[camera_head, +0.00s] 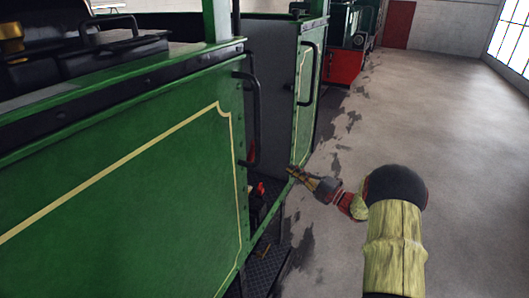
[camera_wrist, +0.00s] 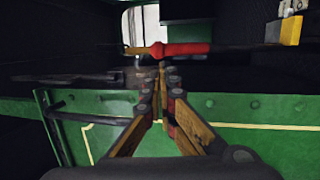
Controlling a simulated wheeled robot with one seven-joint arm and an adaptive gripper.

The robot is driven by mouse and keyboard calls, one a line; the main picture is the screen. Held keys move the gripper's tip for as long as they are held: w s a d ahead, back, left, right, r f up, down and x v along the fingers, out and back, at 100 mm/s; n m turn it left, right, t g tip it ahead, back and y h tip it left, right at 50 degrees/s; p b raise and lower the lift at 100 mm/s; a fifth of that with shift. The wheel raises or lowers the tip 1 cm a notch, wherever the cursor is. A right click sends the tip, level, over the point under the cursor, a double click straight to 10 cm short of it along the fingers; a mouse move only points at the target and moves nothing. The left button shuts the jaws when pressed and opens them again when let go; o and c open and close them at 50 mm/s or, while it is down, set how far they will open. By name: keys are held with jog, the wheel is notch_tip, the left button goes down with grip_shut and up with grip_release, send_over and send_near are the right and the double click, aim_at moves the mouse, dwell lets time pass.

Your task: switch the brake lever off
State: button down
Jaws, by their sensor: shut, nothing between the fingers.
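My gripper (camera_head: 293,171) points left at the open doorway of the green tram in the head view. In the wrist view the fingers of my gripper (camera_wrist: 160,68) are shut with nothing between them. A red handle (camera_wrist: 182,48), which looks like the brake lever, lies roughly level across the picture just above and beyond the fingertips. I cannot tell whether they touch it. Its thinner left end is brass-coloured. In the head view small red parts (camera_head: 259,189) show low inside the doorway; I cannot tell whether one is this handle.
The green side panel (camera_head: 150,190) with a yellow line fills the left. Black grab rails (camera_head: 307,75) flank the doorway, above a dark step (camera_head: 265,268). A yellow block (camera_wrist: 290,30) is at the wrist view's upper right. The grey floor (camera_head: 460,150) to the right is clear.

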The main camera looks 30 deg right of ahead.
jog(key=p+x, duration=0.3)
jog(key=x, duration=1.1)
jog(key=shift+p, duration=0.35)
jog(key=w+a+r+g, duration=0.1)
jog(key=w+a+r, duration=0.1)
jog(key=w+a, duration=0.3)
jog(key=w+a+r+g+h+b, duration=0.1)
jog(key=w+a+r, duration=0.2)
jog(key=w, duration=0.6)
jog(key=a, duration=0.2)
jog(key=shift+a+b, duration=0.3)
jog(key=shift+s+f+n, duration=0.1)
jog(key=shift+f+n, duration=0.05)
jog(key=shift+n, duration=0.15)
